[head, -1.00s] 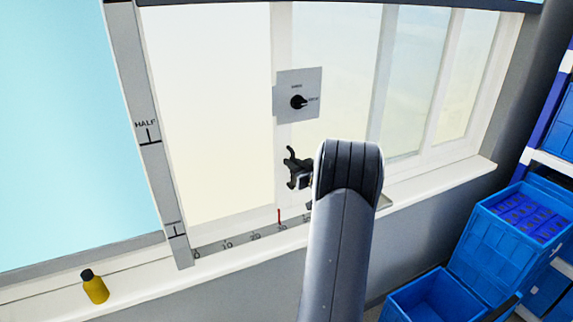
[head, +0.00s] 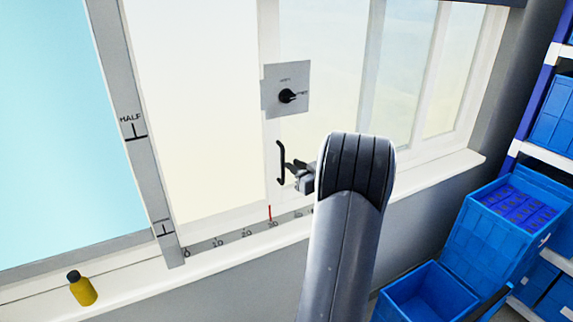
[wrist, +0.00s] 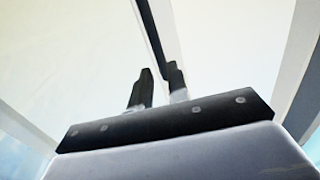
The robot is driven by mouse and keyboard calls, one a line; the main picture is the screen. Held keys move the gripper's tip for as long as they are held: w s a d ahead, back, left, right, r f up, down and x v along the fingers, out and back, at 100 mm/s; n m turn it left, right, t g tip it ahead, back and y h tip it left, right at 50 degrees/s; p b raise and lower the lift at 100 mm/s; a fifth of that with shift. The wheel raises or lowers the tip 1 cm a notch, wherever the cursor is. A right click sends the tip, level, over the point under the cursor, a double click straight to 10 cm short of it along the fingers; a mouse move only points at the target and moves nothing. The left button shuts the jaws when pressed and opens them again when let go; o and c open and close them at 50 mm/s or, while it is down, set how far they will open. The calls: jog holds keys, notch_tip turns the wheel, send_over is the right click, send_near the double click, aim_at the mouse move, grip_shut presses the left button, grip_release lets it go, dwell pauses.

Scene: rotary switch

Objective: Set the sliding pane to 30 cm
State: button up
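The sliding pane (head: 195,120) is a pale panel with a white frame. Its black bar handle (head: 281,163) stands upright on the frame. A red pointer (head: 270,212) below it stands at about the 30 mark of the scale (head: 230,240) on the sill. My gripper (head: 291,173) is just right of the handle and appears clear of it. In the wrist view its two dark fingers (wrist: 158,85) are apart with nothing seen between them. A dark bar (wrist: 151,30) lies beyond the fingertips. My arm hides the scale's right end.
A rotary switch with a black knob (head: 287,96) sits on a grey plate above the handle. A yellow bottle (head: 82,289) stands on the sill at left. Blue crates (head: 430,295) and shelving are at right.

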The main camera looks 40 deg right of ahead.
aim_at(283, 159)
jog(key=s, duration=0.4)
jog(key=shift+s+a+b, duration=0.2)
jog(key=shift+b, duration=0.15)
jog(key=w+p, duration=0.1)
jog(key=w, duration=0.2)
jog(key=w+p, duration=0.1)
jog(key=w, duration=0.3)
jog(key=w+d+p, duration=0.1)
jog(key=w, duration=0.2)
jog(key=shift+w, duration=0.4)
jog(key=shift+w+a, duration=0.1)
jog(key=shift+a, duration=0.1)
